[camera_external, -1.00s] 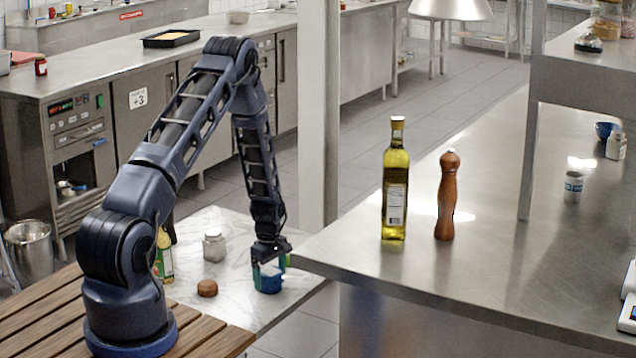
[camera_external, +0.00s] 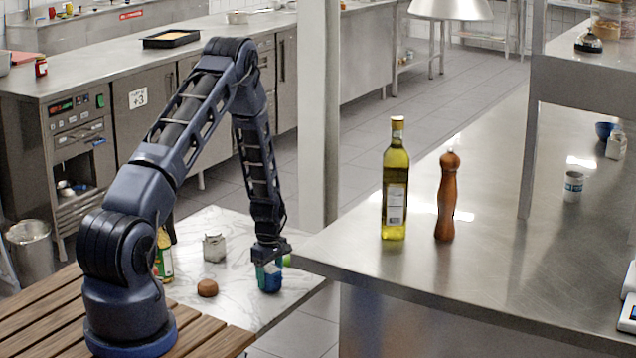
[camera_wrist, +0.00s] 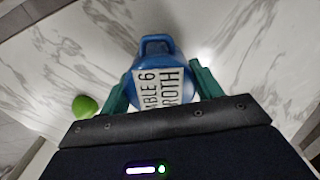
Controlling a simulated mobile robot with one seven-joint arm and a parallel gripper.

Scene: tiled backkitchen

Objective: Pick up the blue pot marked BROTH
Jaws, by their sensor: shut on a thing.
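The blue pot (camera_external: 270,280) stands on the marble table top, low under my arm. In the wrist view the blue pot (camera_wrist: 153,48) has a handle at its far side and a white label reading "...BLE 6" and "...ROTH", partly cut off by my gripper. My gripper (camera_external: 268,266) points down at the pot. In the wrist view its green fingers (camera_wrist: 160,88) sit on either side of the pot, shut on it. The near part of the pot is hidden by my gripper body.
A green round thing (camera_wrist: 84,106) lies left of the pot in the wrist view. The steel counter edge (camera_external: 318,269) is close on the right.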

